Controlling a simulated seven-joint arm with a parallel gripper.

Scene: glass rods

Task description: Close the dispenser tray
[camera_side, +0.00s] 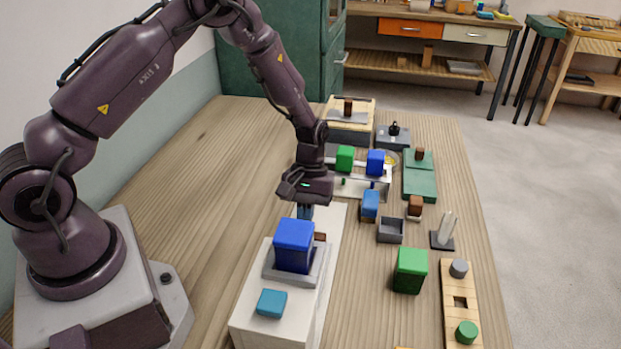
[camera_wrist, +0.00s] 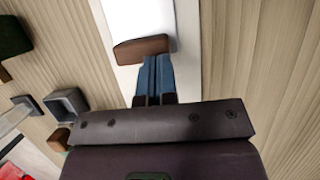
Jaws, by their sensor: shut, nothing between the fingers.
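A long white box-like unit (camera_side: 251,318) lies along the table in front of my arm; I take it for the dispenser. I cannot make out clearly where its tray ends or how far it is out. A brown handle-like piece (camera_side: 320,237) shows beside the big blue block, and a brown bar also shows on the white surface in the wrist view (camera_wrist: 140,47). My gripper (camera_side: 305,212) points down over the far part of the white unit, behind the blue block. Its blue fingers (camera_wrist: 155,62) are together and empty, close beside the brown bar.
A big blue block (camera_side: 294,245) on a grey plate and a teal block (camera_side: 271,303) sit on the white unit. To the right are a small grey bin (camera_side: 390,230), a green block (camera_side: 410,270) and a wooden peg board (camera_side: 450,290). Bare table lies left.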

